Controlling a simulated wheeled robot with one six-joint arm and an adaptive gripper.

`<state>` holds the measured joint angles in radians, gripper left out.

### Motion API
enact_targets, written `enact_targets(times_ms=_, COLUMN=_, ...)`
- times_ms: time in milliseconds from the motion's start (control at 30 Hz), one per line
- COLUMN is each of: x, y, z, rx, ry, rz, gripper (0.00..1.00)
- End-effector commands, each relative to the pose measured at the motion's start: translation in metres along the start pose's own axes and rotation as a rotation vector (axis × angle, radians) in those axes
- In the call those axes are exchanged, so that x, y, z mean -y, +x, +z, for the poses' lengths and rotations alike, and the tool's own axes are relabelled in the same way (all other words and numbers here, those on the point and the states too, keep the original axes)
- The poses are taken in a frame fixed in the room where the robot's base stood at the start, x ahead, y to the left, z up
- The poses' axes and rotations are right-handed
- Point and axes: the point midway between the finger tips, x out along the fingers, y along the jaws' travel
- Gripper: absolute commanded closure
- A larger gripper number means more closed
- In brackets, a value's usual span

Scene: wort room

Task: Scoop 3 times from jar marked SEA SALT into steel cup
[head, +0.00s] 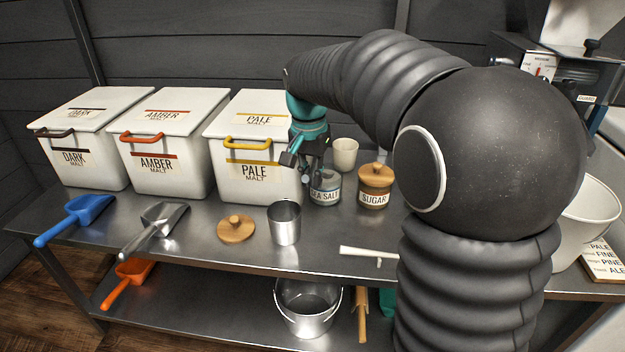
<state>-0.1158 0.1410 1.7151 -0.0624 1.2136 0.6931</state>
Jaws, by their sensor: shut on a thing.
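The jar marked SEA SALT (325,192) stands on the steel table in front of the pale malt bin, with no lid on it. My gripper (312,163) points down at the jar's mouth and is shut on a slim thing, likely a scoop, mostly hidden by the fingers and the jar. I cannot tell whether salt is on it. The steel cup (285,224) stands upright to the front left of the jar, apart from it. I cannot see what is inside the cup. A round wooden lid (237,229) with a knob lies on the table left of the cup.
A lidded SUGAR jar (375,188) stands close right of the salt jar, with a cream cup (345,154) behind. White malt bins (160,150) line the back left. Blue (75,218) and metal (155,226) scoops lie in front. A white tool (367,253) lies near the front edge.

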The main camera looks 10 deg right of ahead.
Motion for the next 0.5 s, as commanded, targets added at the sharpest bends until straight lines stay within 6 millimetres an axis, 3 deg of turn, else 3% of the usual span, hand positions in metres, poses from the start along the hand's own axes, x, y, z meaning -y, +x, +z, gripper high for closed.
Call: enact_targets(times_ms=500, x=0.001, y=0.004, z=0.013, rx=-0.149, ry=-0.001, rz=-0.002, gripper=1.00)
